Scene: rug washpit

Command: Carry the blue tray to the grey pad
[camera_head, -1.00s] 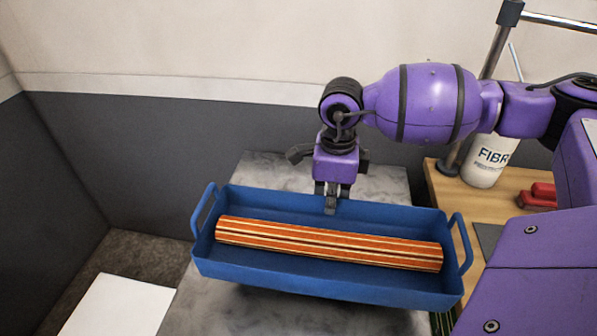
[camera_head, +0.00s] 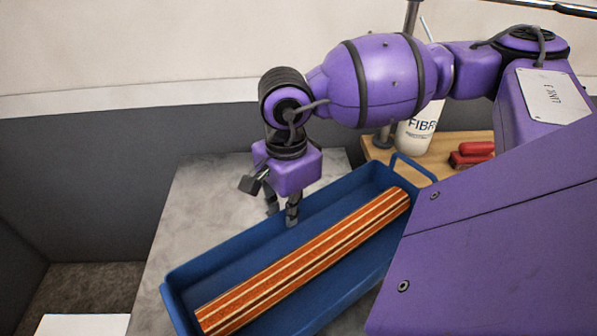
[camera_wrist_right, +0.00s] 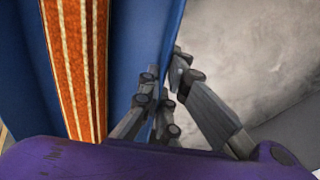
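The blue tray (camera_head: 228,252) lies slanted across the lower middle of the head view, with an orange striped roll (camera_head: 310,262) in it. My right gripper (camera_head: 283,214) is at the tray's far long wall, one finger inside and one outside. In the right wrist view the gripper (camera_wrist_right: 170,92) is shut on that wall, beside the striped roll (camera_wrist_right: 78,65). The tray's near right part is hidden behind my purple arm. I cannot tell whether the tray touches the surface under it. I cannot make out the grey pad for certain. My left gripper is not in view.
A mottled grey slab (camera_head: 205,205) is under and behind the tray, clear at its back left. A wooden top (camera_head: 455,147) at the right holds a white bottle (camera_head: 418,132) and red-handled things (camera_head: 472,153). A dark grey wall (camera_head: 90,185) stands behind.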

